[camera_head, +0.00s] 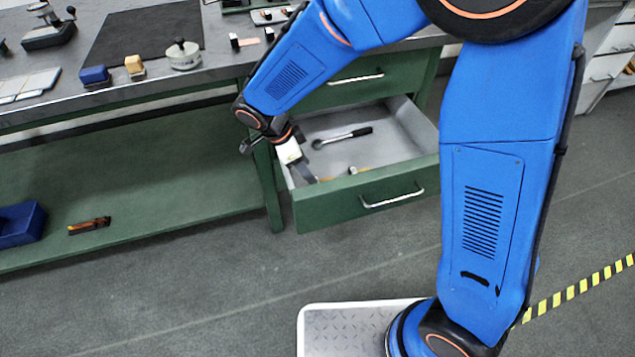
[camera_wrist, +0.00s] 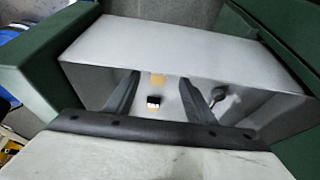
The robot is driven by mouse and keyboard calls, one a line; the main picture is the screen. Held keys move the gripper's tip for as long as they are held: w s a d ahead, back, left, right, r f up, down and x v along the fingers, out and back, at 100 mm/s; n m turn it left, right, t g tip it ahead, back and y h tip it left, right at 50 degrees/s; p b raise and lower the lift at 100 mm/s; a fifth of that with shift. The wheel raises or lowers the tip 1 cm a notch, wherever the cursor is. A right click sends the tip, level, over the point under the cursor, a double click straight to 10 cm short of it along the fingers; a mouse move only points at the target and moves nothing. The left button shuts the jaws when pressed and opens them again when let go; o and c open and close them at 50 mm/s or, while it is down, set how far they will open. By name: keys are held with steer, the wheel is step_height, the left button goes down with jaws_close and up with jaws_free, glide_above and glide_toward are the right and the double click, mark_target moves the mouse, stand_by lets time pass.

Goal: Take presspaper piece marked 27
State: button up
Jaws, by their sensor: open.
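My gripper (camera_head: 305,175) is over the left part of the pulled-out drawer (camera_head: 385,190), pointing down into it. In the wrist view its two dark fingers (camera_wrist: 162,82) are apart, with nothing held between them. A small tan piece (camera_wrist: 157,78) lies on the drawer floor, between the fingertips in that view. A small black and white item (camera_wrist: 153,102) lies close to it. No number can be read on the tan piece, so I cannot tell whether it is the piece marked 27.
A ratchet wrench (camera_head: 342,138) lies in the drawer. The drawer walls are close around my gripper. The bench top (camera_head: 160,88) holds a dark mat (camera_head: 145,42), a blue block (camera_head: 95,75) and other small items. A blue bin (camera_head: 20,223) stands on the lower shelf.

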steer(key=shift+d+x, duration=0.15)
steer(key=shift+x, duration=1.2)
steer(key=shift+d+x, duration=0.1)
steer(key=shift+x, duration=1.3)
steer(key=shift+r, duration=0.15)
steer(key=c, duration=1.1)
